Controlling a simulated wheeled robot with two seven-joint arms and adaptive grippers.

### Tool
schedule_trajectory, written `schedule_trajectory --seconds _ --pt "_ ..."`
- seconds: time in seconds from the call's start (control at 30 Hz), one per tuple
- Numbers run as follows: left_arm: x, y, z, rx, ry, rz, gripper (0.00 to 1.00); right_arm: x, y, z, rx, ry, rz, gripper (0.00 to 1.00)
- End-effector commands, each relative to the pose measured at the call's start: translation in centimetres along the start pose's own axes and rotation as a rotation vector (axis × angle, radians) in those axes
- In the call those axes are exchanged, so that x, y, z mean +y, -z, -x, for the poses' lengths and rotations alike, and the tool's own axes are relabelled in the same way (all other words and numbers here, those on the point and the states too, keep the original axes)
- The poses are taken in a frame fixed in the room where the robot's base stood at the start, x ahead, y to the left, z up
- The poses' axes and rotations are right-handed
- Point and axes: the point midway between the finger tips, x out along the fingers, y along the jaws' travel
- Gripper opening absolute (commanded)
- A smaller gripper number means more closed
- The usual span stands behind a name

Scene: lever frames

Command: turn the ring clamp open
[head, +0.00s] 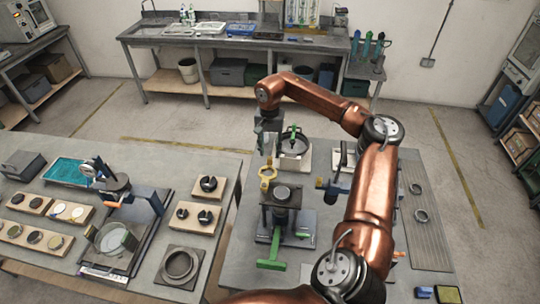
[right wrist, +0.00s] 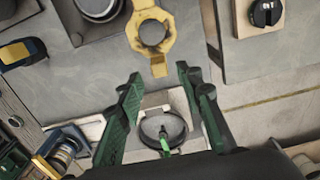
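The ring clamp (head: 291,147) is a dark round ring with a small green lever, set on a pale base at the far side of the right-hand table. In the right wrist view the ring clamp (right wrist: 162,127) shows between the fingers, with its green lever pointing towards the bottom edge. My right gripper (head: 267,148) hangs just left of the ring clamp. In the right wrist view my right gripper (right wrist: 158,76) is open, its green-padded fingers apart with nothing held. I cannot tell its exact height above the table. My left gripper is not in view.
The left table (head: 120,150) carries wooden blocks and a gauge stand. A floor gap separates the tables.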

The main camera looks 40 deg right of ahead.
Motion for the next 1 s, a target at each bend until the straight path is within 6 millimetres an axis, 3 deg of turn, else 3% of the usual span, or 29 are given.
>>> schedule_trajectory --seconds 0.2,0.4,0.6,1.0 --pt "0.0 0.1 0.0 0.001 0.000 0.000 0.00 0.0 0.1 4.9 0.003 0.002 0.000 0.33" --pt "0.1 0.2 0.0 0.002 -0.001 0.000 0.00 0.0 0.1 7.8 0.002 0.000 0.000 0.33" --pt "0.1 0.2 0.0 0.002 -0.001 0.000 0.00 0.1 0.1 8.8 0.000 -0.003 -0.001 0.33" --pt "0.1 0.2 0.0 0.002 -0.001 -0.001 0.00 0.1 0.1 8.8 0.000 -0.002 -0.001 0.33"
